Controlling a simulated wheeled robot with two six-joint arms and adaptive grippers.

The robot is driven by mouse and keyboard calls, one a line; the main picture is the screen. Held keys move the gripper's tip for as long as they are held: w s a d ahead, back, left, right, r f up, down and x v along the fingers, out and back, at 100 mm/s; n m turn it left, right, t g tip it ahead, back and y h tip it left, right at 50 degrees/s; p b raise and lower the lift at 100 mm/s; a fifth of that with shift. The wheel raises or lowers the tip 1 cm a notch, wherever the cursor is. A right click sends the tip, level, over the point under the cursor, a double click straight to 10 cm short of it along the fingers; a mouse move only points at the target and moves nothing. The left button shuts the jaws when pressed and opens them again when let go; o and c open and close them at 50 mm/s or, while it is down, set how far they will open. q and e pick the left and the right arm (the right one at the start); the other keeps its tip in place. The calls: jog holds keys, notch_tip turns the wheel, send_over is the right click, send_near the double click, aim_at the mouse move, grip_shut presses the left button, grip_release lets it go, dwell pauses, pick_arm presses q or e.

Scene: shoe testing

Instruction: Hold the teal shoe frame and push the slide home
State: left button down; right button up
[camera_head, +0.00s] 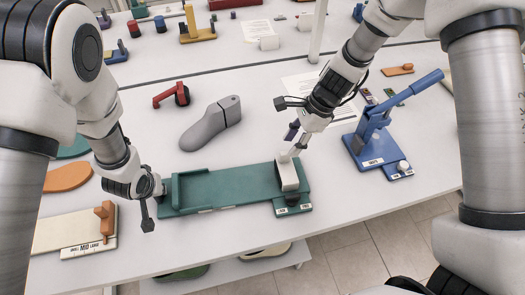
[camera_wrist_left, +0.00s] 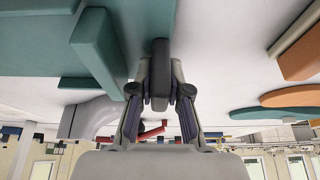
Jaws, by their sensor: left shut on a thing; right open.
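The long teal shoe frame (camera_head: 225,190) lies on the white table, with a raised wall at its left end. A pale grey slide block (camera_head: 288,176) stands across its right end, above a dark round part and small labels. My left gripper (camera_head: 158,192) is at the frame's left end. In the left wrist view, my left gripper (camera_wrist_left: 160,88) is shut on a dark grey tab (camera_wrist_left: 160,60) beside the teal frame (camera_wrist_left: 130,12). My right gripper (camera_head: 296,143) is open just above and behind the slide; whether it touches it I cannot tell.
A blue lever press (camera_head: 372,148) stands to the right. A grey shoe last (camera_head: 211,123) and a red clamp (camera_head: 173,95) lie behind the frame. A cream measuring board (camera_head: 75,230) and an orange insole (camera_head: 68,177) are at left. The table in front of the frame is clear.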

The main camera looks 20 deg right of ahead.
aim_at(286, 152)
jog(key=x, duration=0.5)
jog(key=shift+d+f, duration=0.1)
jog(key=shift+f, duration=0.05)
grip_shut()
jog(key=a, duration=0.6)
jog(key=shift+w+a, duration=0.15)
jog(key=shift+a, duration=0.2)
pick_arm(q)
jog(key=shift+d, duration=0.1)
pick_arm(e)
grip_release()
jog(key=shift+d, duration=0.1)
